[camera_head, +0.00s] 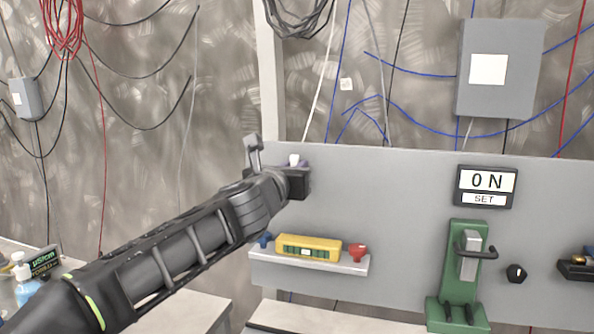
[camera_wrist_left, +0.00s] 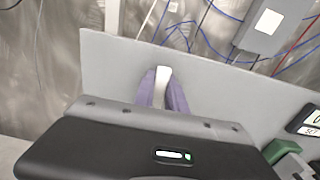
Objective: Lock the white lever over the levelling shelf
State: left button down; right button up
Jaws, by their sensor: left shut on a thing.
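The white lever (camera_head: 294,160) shows as a small white tip at my left gripper (camera_head: 300,178), on the grey panel above the levelling shelf. In the left wrist view the white lever (camera_wrist_left: 162,82) stands upright between two purple finger pads (camera_wrist_left: 163,95), and the gripper is shut on it. The lever's lower part and mount are hidden behind the gripper. The levelling shelf (camera_head: 310,262) is a light ledge on the panel with a yellow spirit level (camera_head: 309,247) on it, a blue knob (camera_head: 265,240) at its left and a red knob (camera_head: 357,251) at its right. My right gripper is not in view.
A bottle (camera_head: 24,280) and a box (camera_head: 44,262) stand on a table at left.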

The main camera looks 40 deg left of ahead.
pick_arm(q)
jog(key=c, duration=1.4)
grip_release()
jog(key=shift+o, duration=0.2)
jog(key=shift+s, duration=0.1)
jog(key=v, duration=0.7)
jog(key=shift+s+d, duration=0.15)
jog(key=shift+s, duration=0.15)
